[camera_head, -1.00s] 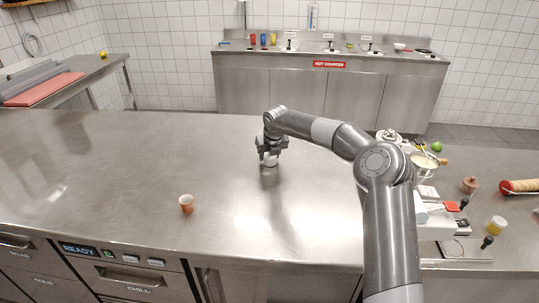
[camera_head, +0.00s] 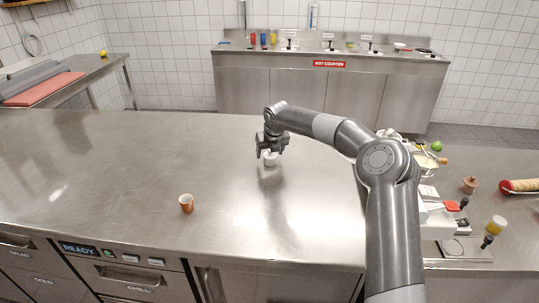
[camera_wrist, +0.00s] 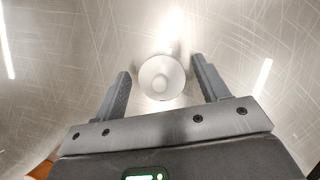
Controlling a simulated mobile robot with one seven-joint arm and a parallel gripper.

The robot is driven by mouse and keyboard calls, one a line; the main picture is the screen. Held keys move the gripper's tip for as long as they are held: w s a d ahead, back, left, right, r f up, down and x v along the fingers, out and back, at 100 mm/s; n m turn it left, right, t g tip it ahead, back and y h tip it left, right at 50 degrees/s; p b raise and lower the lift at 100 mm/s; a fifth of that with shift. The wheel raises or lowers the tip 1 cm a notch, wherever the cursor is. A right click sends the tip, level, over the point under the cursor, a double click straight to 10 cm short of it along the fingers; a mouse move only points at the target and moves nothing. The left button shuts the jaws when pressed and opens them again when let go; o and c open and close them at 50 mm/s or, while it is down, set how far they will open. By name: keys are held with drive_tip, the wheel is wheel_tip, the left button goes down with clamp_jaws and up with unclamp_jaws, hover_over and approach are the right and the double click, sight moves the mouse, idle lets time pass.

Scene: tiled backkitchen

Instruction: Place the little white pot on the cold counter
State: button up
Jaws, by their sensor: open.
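The little white pot (camera_head: 270,158) stands on the bare steel counter (camera_head: 120,165) near its middle. In the wrist view the pot (camera_wrist: 162,77) is seen from above as a round white cup, lying between and just ahead of my fingertips. My gripper (camera_head: 270,151) is low over the counter at the pot, fingers pointing down. In the wrist view my gripper (camera_wrist: 160,75) is open, with a gap on each side of the pot. The drawers under this counter carry a READY display and labels reading COLD and CHILL.
A small orange-brown cup (camera_head: 186,204) stands at front left on the counter. At the right are a white scale-like device (camera_head: 436,226), a yellow-topped jar (camera_head: 496,225) and a rolling pin (camera_head: 520,186). The hot counter (camera_head: 330,85) is along the back wall. The counter's left half is mostly clear.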

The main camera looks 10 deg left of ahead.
drive_tip(key=s+d+r+m+h, duration=0.25)
drive_tip(key=s+r+m, duration=0.45)
drive_tip(key=s+r, duration=0.75)
drive_tip(key=s+d+r+m, duration=0.2)
drive_tip(key=s+d+m, duration=0.4)
drive_tip(key=s+m, duration=0.25)
drive_tip(key=s+d+r+m+h, duration=0.1)
drive_tip(key=s+d+r+m, duration=0.1)
drive_tip(key=s+d+m, duration=0.45)
drive_tip(key=s+d+r+m, duration=0.2)
drive_tip(key=s+d+m, duration=0.2)
drive_tip(key=s+m, duration=0.55)
drive_tip(key=s+d+f+m+y, duration=0.1)
drive_tip(key=s+d+f+m, duration=0.1)
drive_tip(key=s+m, duration=0.2)
drive_tip(key=s+d+f+m+t, duration=0.1)
drive_tip(key=s+d+f+m, duration=0.1)
drive_tip(key=s+m, duration=0.3)
drive_tip(key=s, duration=0.4)
drive_tip(key=shift+d+y, duration=0.25)
drive_tip(key=shift+y, duration=0.1)
